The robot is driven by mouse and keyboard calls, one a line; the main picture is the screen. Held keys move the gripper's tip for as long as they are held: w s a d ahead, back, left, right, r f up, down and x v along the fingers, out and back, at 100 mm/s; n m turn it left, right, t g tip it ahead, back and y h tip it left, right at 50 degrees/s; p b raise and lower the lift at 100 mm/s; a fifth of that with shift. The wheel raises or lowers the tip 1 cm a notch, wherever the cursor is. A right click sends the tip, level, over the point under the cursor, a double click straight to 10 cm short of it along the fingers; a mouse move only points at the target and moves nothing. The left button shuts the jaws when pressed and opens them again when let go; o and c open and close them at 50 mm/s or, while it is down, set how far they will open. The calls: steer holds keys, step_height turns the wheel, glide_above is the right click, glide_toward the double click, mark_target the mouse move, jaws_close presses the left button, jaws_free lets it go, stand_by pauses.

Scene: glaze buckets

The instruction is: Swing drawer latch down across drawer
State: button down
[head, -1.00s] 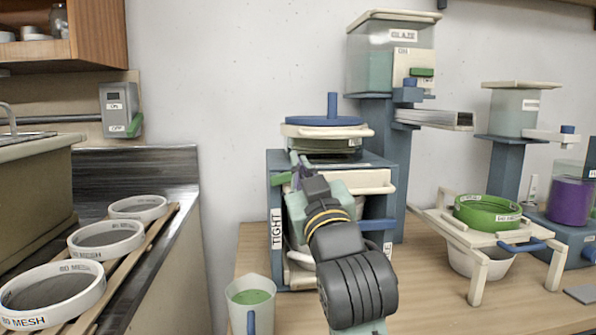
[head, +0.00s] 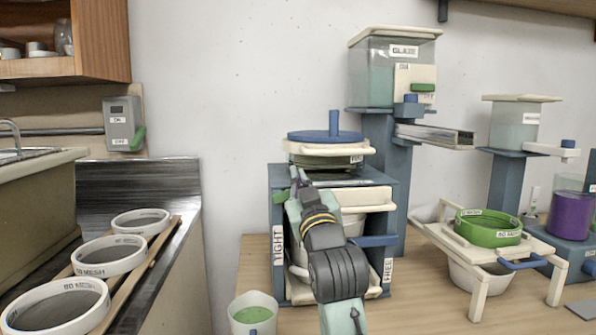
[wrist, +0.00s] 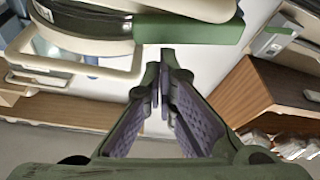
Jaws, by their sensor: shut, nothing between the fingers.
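The drawer (head: 350,199) has a cream front and sits high in the blue-grey press frame (head: 391,215). A small green piece (head: 280,196), which looks like the drawer latch, shows at the frame's upper left, left of the drawer front. A green bar (wrist: 190,28) in the wrist view appears to be the same piece, just beyond the fingertips. My gripper (head: 298,178) is shut and empty at the upper left of the drawer, close to the green piece. I cannot tell whether they touch. In the wrist view, my fingers (wrist: 162,65) point at a gap below the bar. My arm hides part of the drawer.
A blue-lidded round pot (head: 325,145) stands on the frame. A blue lever (head: 375,241) juts out at right. A cup of green glaze (head: 253,314) stands front left. A green sieve on a stand (head: 490,230) is to the right. White sieves (head: 110,256) line the left counter.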

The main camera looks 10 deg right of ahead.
steer(key=shift+f, duration=0.1)
steer(key=shift+d+f, duration=0.2)
steer(key=shift+f, duration=0.05)
steer(key=shift+d+f+m, duration=0.1)
steer(key=shift+m, duration=0.4)
steer(key=shift+d+f+m+h, duration=0.2)
steer(key=shift+f+m+h, duration=0.1)
steer(key=shift+f, duration=0.1)
steer(key=shift+r, duration=0.15)
